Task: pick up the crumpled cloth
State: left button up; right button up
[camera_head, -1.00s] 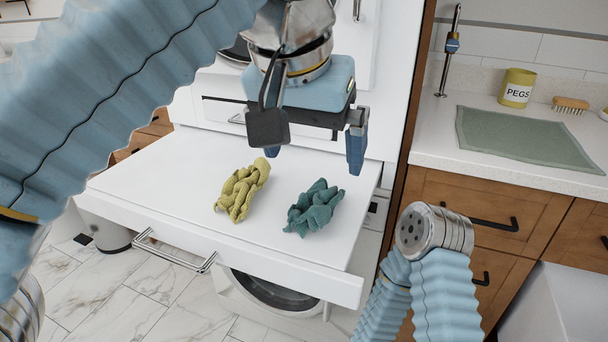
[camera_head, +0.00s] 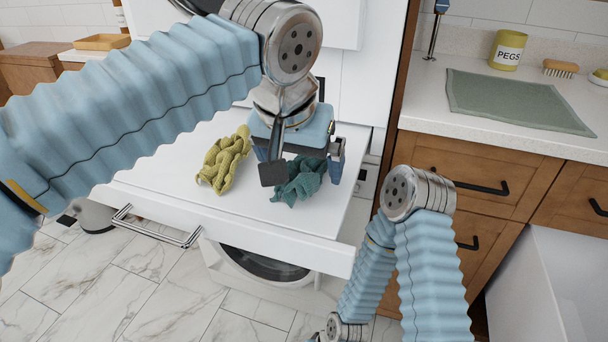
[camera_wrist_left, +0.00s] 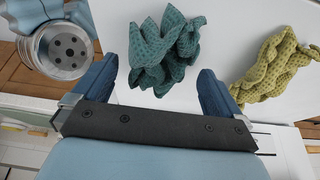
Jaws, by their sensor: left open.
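A crumpled teal cloth (camera_head: 301,187) lies on the right part of a white pull-out shelf (camera_head: 250,208). A crumpled yellow-green cloth (camera_head: 222,162) lies to its left, apart from it. My left gripper (camera_head: 306,165) is open above the teal cloth and hides part of it in the head view. In the left wrist view the teal cloth (camera_wrist_left: 165,48) is ahead of and partly between the two blue fingers, and nothing is gripped. The yellow-green cloth (camera_wrist_left: 276,65) is off to the right there. My right gripper is out of view.
The shelf has a metal bar handle (camera_head: 155,228) at its front, above a round-doored machine (camera_head: 262,262). At right a counter holds a green mat (camera_head: 515,100), a PEGS pot (camera_head: 507,50) and a brush (camera_head: 560,68). My right arm is folded in front of the wooden drawers (camera_head: 490,175).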

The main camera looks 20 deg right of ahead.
pick_arm(q)
jog(key=shift+w+d+f, duration=0.1)
jog(key=shift+w+f, duration=0.05)
jog(key=shift+f, duration=0.3)
jog(key=shift+c, duration=0.3)
